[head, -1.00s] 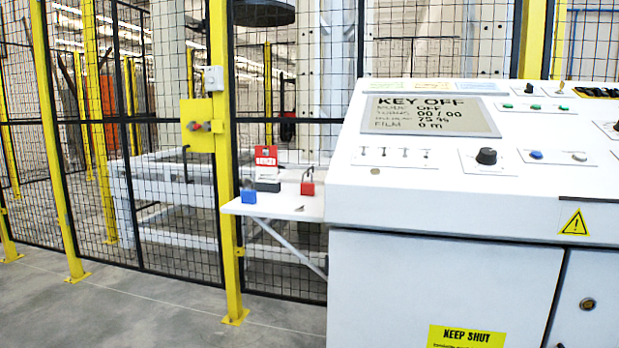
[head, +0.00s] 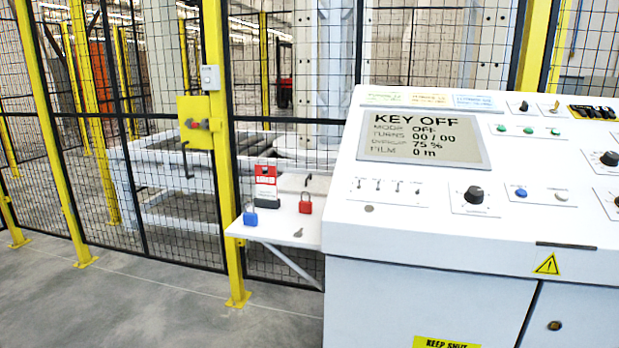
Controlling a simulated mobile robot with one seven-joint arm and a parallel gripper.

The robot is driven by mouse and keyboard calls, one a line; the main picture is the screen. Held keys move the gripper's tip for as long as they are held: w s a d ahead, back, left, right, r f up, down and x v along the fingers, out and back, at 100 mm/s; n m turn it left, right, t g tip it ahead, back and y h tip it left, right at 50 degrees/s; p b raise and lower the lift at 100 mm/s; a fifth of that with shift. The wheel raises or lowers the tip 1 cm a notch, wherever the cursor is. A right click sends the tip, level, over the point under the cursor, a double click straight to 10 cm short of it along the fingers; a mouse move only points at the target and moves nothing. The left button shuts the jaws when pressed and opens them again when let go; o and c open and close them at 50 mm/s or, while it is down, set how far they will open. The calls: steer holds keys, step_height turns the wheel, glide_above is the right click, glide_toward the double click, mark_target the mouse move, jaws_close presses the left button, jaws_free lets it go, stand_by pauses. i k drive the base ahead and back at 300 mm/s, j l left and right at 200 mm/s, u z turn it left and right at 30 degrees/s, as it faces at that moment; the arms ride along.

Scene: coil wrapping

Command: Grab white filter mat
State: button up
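No white filter mat can be made out in the head view. My gripper is not in the picture, so its state and hold cannot be seen. A white control console (head: 430,235) fills the right side. Its screen (head: 424,137) reads KEY OFF, mode OFF, turns 00 / 00, 75 % and film 0 m. The inside of its lower cabinet is hidden behind shut doors.
A small white shelf (head: 277,232) on the console's left holds a blue padlock (head: 250,217), a red padlock (head: 305,206) and a red tag (head: 265,176). Yellow-posted mesh fencing (head: 75,150) runs behind. Grey floor (head: 150,305) is clear at lower left.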

mark_target(319, 187)
steer(key=i+j+z, duration=0.15)
steer(key=i+j, duration=0.2)
steer(key=i+j+z, duration=0.35)
steer(key=i+j, duration=0.2)
steer(key=j, duration=0.2)
steer(key=i+j+z, duration=0.15)
steer(key=i+j, duration=0.15)
steer(key=j, duration=0.15)
steer(key=i+j+z, duration=0.2)
steer(key=i, duration=0.45)
